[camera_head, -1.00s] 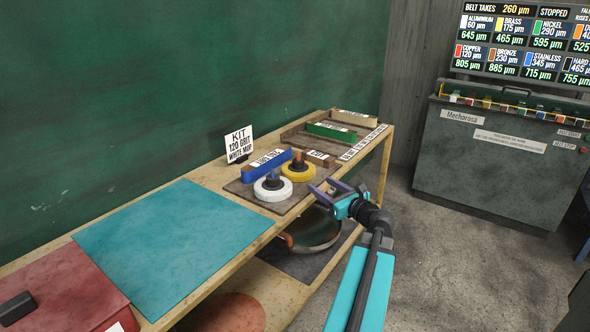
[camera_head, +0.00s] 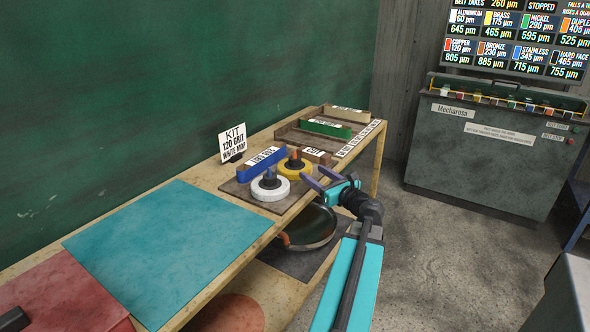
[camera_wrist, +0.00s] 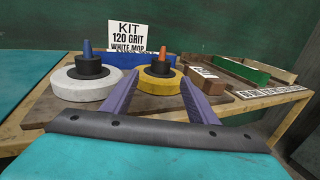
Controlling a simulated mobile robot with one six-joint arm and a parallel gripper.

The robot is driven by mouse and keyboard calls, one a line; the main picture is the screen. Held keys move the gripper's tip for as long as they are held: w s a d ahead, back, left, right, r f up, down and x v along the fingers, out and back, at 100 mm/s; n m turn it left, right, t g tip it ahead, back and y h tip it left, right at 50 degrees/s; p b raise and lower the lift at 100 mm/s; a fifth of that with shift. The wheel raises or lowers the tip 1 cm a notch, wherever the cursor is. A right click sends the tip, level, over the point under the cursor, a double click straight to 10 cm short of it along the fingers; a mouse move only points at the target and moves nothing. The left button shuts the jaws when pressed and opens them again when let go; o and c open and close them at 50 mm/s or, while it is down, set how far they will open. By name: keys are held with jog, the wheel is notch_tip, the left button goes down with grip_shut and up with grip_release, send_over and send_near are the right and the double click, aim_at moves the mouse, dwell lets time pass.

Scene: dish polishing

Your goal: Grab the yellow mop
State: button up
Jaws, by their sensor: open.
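The yellow mop (camera_head: 296,170) is a yellow disc with a black hub and an orange knob on top. It sits on a dark board on the wooden bench, to the right of the white mop (camera_head: 270,190), which has a blue knob. My gripper (camera_head: 318,180) is open and empty just to the right of the yellow mop in the head view. In the wrist view the yellow mop (camera_wrist: 158,106) lies ahead, between the two purple fingers (camera_wrist: 160,90). The left finger overlaps the gap between the mops. Whether a finger touches the yellow disc cannot be told.
A blue bar (camera_head: 262,165) stands behind the mops, with a kit sign (camera_head: 232,142) beyond. Green (camera_head: 325,128) and brown blocks lie farther along the bench. A pan (camera_head: 310,230) sits on the shelf below. A teal mat (camera_head: 165,245) covers the bench at left.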

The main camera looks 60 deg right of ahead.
aim_at(298, 161)
jog(key=x, duration=0.7)
jog(key=shift+w+d, duration=0.15)
jog(key=shift+w, duration=0.15)
jog(key=shift+p+x, duration=0.6)
jog(key=shift+x, duration=1.85)
jog(key=shift+d+r, duration=0.1)
jog(key=c, duration=1.3)
jog(key=shift+o, duration=0.2)
jog(key=shift+r, duration=0.2)
notch_tip(298, 161, up, 18)
jog(key=shift+f+p, duration=0.2)
jog(key=shift+p, duration=0.15)
